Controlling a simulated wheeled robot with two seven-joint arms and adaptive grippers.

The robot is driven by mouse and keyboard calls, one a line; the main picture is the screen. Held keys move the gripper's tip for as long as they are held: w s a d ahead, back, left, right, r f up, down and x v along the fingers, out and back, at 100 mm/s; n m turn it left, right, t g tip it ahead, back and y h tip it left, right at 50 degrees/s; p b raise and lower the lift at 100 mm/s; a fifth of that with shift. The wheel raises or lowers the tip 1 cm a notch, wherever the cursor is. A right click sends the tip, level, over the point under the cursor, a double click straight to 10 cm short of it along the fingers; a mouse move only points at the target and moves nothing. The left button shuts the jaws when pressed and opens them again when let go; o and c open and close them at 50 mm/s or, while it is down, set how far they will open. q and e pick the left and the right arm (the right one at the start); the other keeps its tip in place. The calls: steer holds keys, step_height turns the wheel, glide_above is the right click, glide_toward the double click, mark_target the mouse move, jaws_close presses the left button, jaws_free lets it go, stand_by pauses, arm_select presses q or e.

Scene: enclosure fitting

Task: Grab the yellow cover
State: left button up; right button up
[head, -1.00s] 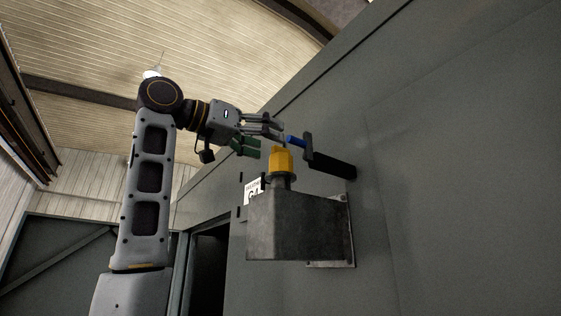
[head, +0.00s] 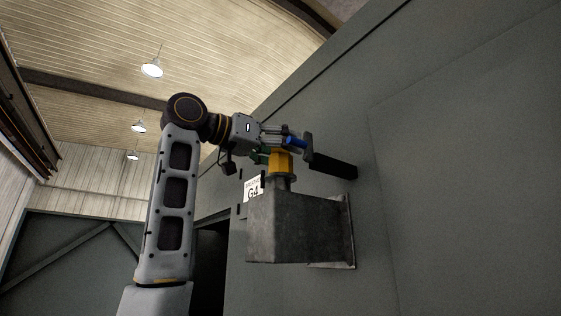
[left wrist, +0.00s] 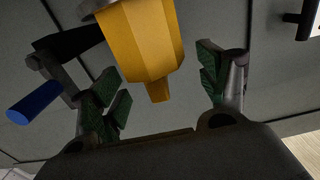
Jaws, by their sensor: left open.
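The yellow cover (head: 281,165) is a faceted cap, standing upright on a short grey stem on top of a grey metal box (head: 290,225). In the left wrist view the yellow cover (left wrist: 145,45) narrows to a tip lying between the two green-padded fingers. My left gripper (head: 272,146) is open at the upper part of the cover, one finger on each side. Gaps show between the pads and the cover in the left wrist view, so it is not clamped. My right gripper is not in view.
A dark bracket (head: 330,165) with a blue handle (head: 296,142) sticks out from the grey wall (head: 450,150) just above and right of the cover, close to my fingers. A white G4 label (head: 253,189) is behind the box. Free room lies left of the box.

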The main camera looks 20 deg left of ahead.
arm_select(q)
steer(key=c, duration=0.8)
steer(key=shift+r, duration=0.25)
steer(key=shift+r, duration=4.65)
steer(key=shift+r, duration=0.1)
